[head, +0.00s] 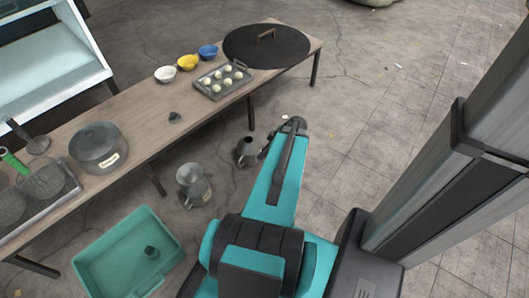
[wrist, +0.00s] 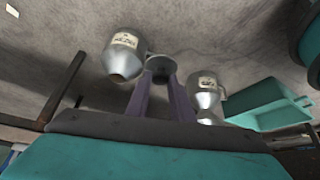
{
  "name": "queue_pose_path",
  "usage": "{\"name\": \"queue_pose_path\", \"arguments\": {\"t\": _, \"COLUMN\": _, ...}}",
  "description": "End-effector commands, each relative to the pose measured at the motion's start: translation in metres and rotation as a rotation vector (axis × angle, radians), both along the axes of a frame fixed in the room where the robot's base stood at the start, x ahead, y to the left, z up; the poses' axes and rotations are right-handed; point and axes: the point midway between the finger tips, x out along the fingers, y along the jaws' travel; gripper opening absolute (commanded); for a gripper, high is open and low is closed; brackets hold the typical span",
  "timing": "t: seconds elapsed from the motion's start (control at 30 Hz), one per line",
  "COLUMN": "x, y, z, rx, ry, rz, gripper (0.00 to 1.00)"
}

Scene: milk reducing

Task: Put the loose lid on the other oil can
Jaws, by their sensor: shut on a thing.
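My gripper (wrist: 160,82) is shut on a dark round lid (wrist: 159,63), held between its two purple fingers. In the head view my arm mostly hides the gripper (head: 284,127), and the lid is not clear there. One silver labelled oil can (wrist: 124,56) shows left of the lid in the wrist view, with a dark neck end; I take it to be the can (head: 246,151) beside my gripper in the head view. The other oil can (wrist: 205,92) is right of the lid, near the crate; it also shows in the head view (head: 192,181). Lid and cans look apart.
A long wooden table (head: 142,137) holds a pot (head: 98,147), bowls, a tray of pale balls (head: 222,80) and a large black round plate (head: 266,52). Floor right of my arm is clear.

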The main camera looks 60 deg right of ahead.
Motion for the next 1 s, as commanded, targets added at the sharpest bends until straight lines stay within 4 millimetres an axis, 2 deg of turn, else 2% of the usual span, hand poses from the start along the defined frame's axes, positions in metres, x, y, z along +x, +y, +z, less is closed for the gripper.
{"name": "queue_pose_path", "arguments": {"t": 0.2, "x": 0.0, "y": 0.001, "z": -0.002, "rx": 0.001, "ry": 0.0, "rz": -0.05, "gripper": 0.0}}
{"name": "queue_pose_path", "arguments": {"t": 0.4, "x": 0.012, "y": -0.027, "z": -0.005, "rx": -0.002, "ry": -0.001, "rz": -0.104, "gripper": 0.0}}
{"name": "queue_pose_path", "arguments": {"t": 0.57, "x": 0.035, "y": -0.055, "z": -0.005, "rx": -0.003, "ry": -0.001, "rz": -0.115, "gripper": 0.0}}
{"name": "queue_pose_path", "arguments": {"t": 0.8, "x": 0.08, "y": -0.091, "z": 0.004, "rx": -0.004, "ry": -0.001, "rz": -0.093, "gripper": 0.0}}
{"name": "queue_pose_path", "arguments": {"t": 1.0, "x": 0.114, "y": -0.102, "z": 0.015, "rx": -0.001, "ry": -0.001, "rz": -0.048, "gripper": 0.0}}
